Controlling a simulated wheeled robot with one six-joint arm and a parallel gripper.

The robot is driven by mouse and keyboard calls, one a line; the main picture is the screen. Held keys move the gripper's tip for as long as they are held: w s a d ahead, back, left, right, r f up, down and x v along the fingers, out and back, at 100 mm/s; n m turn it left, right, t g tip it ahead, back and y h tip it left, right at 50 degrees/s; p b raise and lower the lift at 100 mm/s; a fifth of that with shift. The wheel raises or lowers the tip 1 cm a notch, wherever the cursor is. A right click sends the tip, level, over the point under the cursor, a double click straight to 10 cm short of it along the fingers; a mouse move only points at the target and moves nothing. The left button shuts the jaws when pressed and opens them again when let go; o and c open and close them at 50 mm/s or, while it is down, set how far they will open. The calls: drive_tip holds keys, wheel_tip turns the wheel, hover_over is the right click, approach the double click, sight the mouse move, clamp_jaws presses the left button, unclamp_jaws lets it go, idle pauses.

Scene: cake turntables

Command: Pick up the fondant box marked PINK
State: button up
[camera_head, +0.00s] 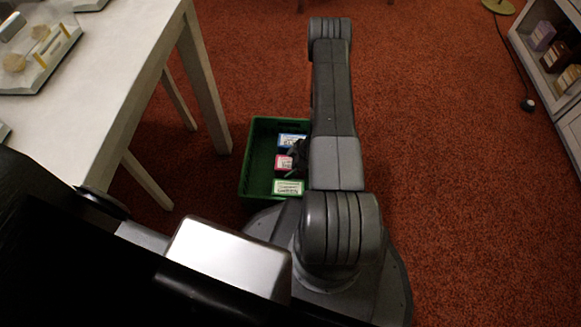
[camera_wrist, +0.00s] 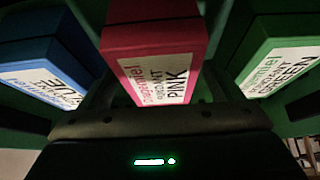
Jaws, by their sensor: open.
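The pink fondant box (camera_head: 284,162) stands in a green crate (camera_head: 246,160), between a blue box (camera_head: 291,140) and a green box (camera_head: 288,187). In the wrist view the pink box (camera_wrist: 155,45) is in the middle, its white label reading PINK. The blue box (camera_wrist: 45,60) is at left and the green box (camera_wrist: 280,55) at right there. My gripper (camera_head: 298,152) is open and close to the pink box, partly hidden by my arm in the head view. Its fingers are dark in the wrist view, and I cannot tell whether they touch the box.
A white table (camera_head: 125,75) with a tray (camera_head: 35,55) on it stands at left, its legs near the crate. A shelf (camera_head: 550,75) with small boxes is at far right. A cable lies on the floor beside it. Red carpet (camera_head: 455,170) is mostly clear at right.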

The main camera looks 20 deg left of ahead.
drive_tip(key=shift+f, duration=0.2)
drive_tip(key=c, duration=1.2)
drive_tip(key=shift+r, duration=0.15)
